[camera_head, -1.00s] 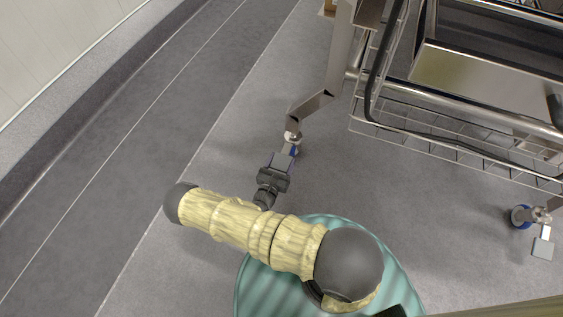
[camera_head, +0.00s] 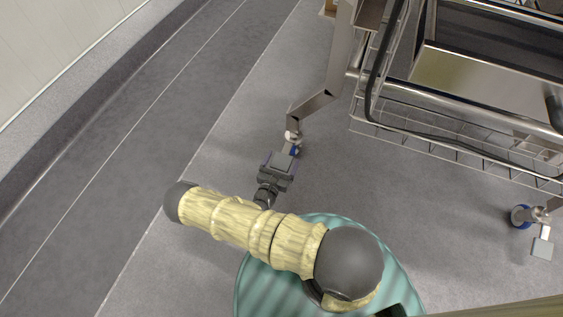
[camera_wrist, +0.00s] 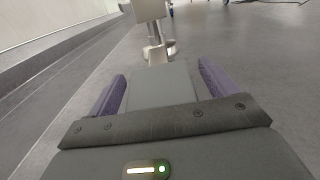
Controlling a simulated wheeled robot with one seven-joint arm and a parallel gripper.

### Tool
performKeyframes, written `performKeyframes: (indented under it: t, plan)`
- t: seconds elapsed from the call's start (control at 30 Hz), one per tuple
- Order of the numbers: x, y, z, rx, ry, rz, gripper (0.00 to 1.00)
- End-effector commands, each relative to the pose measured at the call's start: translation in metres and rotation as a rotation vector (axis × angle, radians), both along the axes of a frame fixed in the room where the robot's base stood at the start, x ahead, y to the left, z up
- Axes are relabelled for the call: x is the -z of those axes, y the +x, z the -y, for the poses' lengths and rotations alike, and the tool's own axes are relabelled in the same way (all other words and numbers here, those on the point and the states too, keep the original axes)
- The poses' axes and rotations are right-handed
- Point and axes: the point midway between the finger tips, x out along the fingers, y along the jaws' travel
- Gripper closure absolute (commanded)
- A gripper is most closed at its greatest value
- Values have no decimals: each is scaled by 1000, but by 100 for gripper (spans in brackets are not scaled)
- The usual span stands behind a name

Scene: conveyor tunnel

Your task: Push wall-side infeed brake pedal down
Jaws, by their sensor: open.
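The wall-side brake pedal is a flat grey plate (camera_wrist: 160,90) on a caster under the left leg of the metal frame. In the head view the same pedal (camera_head: 281,159) lies at my gripper (camera_head: 279,163). In the wrist view my gripper (camera_wrist: 162,76) is open, with its two purple fingers apart on either side of the plate. The plate's near edge is close to the gripper body; I cannot tell whether they touch. The pedal's tilt is unclear. Beyond it the caster fork (camera_wrist: 157,50) and leg rise in the wrist view.
The metal cart frame (camera_head: 330,70) has a wire basket (camera_head: 450,145) on its right. A second caster (camera_head: 521,215) with a similar grey pedal (camera_head: 542,247) stands at the right. A wall (camera_head: 50,40) runs along the left, with clear floor between it and the frame.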

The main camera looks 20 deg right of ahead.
Motion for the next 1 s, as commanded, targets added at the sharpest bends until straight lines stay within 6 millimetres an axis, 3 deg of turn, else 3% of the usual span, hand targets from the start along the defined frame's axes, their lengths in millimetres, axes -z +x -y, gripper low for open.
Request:
performKeyframes:
  t: [0.6,1.0]
  plan:
    - [-88,0,-2,-4,1,0,15]
    - [-94,-1,-2,-3,2,-1,15]
